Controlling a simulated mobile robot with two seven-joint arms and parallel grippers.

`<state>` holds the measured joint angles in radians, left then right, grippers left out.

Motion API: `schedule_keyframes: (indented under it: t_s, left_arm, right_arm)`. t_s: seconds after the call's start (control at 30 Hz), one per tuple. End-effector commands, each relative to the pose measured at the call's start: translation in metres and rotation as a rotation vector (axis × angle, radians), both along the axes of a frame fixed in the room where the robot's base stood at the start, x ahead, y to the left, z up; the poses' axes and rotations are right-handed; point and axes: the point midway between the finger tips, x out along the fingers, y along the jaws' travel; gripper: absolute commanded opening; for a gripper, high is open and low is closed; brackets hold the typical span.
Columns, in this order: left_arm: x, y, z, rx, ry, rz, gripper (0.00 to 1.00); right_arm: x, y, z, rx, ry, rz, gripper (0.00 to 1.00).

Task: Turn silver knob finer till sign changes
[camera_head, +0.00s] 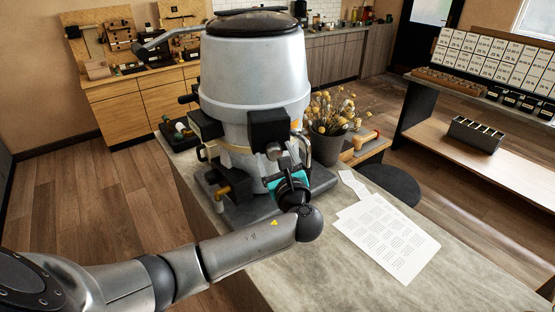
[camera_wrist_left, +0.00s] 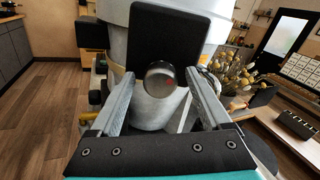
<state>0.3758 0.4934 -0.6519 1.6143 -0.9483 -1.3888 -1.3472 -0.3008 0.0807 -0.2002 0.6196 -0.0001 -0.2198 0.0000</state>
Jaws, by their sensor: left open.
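A large grey grinder-like machine (camera_head: 255,75) with a black lid stands on the counter. A black panel (camera_wrist_left: 165,35) is on its front; I see no readable sign on it. The round silver knob (camera_wrist_left: 160,78) sits at the panel's lower edge, with a small reddish spot on its face. My left gripper (camera_head: 290,148) is in front of the machine, and it also shows in the left wrist view (camera_wrist_left: 159,76). Its fingers are open, one on each side of the knob, with visible gaps. My right gripper is not in view.
A pot of dried yellow flowers (camera_head: 328,130) stands close right of the machine. Printed white sheets (camera_head: 385,235) lie on the grey counter (camera_head: 470,285). The counter's right part is mostly clear.

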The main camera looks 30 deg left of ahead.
Motion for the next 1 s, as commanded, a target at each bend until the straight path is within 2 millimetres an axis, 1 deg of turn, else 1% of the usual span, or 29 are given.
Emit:
schedule_keyframes:
  t_s: [0.13, 0.23, 0.5, 0.7, 0.83, 1.0]
  left_arm:
    - [-0.007, -0.008, -0.001, -0.001, 0.001, -0.002, 0.81]
    - [-0.018, -0.019, -0.002, -0.003, 0.0, -0.004, 0.81]
    - [-0.063, -0.066, -0.003, -0.006, 0.001, -0.005, 0.81]
    - [-0.091, -0.094, -0.002, -0.005, 0.002, -0.002, 0.81]
    - [-0.101, -0.104, -0.001, -0.002, 0.001, -0.001, 0.81]
    - [-0.106, -0.109, 0.0, -0.001, 0.001, 0.0, 0.81]
  right_arm:
    - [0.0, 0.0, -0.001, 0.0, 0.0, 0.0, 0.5]
    - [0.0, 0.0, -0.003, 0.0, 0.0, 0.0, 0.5]
    - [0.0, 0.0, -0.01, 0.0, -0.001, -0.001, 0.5]
    - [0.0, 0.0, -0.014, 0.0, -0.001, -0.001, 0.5]
    - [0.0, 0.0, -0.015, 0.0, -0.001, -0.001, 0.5]
    - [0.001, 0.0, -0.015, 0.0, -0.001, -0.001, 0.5]
